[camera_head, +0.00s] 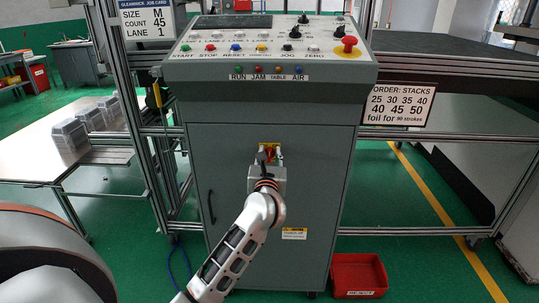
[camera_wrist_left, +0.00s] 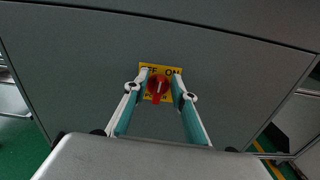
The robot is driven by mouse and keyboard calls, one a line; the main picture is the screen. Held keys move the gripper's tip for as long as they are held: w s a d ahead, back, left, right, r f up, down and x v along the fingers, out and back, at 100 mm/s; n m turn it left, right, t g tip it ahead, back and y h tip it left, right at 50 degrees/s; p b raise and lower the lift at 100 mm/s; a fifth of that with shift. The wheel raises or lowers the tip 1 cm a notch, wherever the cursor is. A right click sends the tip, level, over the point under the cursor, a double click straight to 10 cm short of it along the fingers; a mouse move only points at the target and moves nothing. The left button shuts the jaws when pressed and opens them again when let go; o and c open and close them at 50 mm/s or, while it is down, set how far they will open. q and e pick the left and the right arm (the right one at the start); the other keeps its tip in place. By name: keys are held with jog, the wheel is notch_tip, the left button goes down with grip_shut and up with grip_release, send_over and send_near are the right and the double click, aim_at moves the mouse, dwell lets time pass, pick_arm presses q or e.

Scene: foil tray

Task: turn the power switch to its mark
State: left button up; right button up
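The power switch is a red rotary knob (camera_wrist_left: 157,86) on a yellow plate (camera_wrist_left: 176,92) marked with "ON" and a partly hidden "OFF". It sits on the front of the grey cabinet (camera_head: 230,170), and in the head view the yellow plate (camera_head: 278,150) shows partly behind my gripper. My left gripper (camera_wrist_left: 160,84) points at the plate with its two fingers apart, one on each side of the knob. I cannot tell whether the fingers touch it. It also shows in the head view (camera_head: 267,158). My right gripper is not in view.
Above the switch is the sloped control panel with several buttons and a red emergency button (camera_head: 347,45). A red reject bin (camera_head: 358,275) stands on the floor at the lower right. A table with foil trays (camera_head: 69,135) stands at the left.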

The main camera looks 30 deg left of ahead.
pick_arm(q)
grip_shut()
jog(key=shift+f, duration=0.1)
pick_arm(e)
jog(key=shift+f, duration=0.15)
pick_arm(q)
jog(key=shift+a+f+n+b, duration=0.1)
jog(key=shift+n+b, duration=0.5)
jog(key=shift+n, duration=0.4)
jog(key=n+b, duration=0.1)
jog(key=n, duration=0.1)
jog(key=n+b, duration=0.2)
jog(key=n, duration=0.1)
jog(key=shift+s+a+f+n, duration=0.25)
jog(key=shift+a+f+n, duration=0.05)
jog(key=shift+n+b, duration=0.5)
jog(key=shift+n, duration=0.1)
jog(key=shift+a+r+n+b, duration=0.1)
jog(key=shift+n+b, duration=0.2)
jog(key=shift+n, duration=0.2)
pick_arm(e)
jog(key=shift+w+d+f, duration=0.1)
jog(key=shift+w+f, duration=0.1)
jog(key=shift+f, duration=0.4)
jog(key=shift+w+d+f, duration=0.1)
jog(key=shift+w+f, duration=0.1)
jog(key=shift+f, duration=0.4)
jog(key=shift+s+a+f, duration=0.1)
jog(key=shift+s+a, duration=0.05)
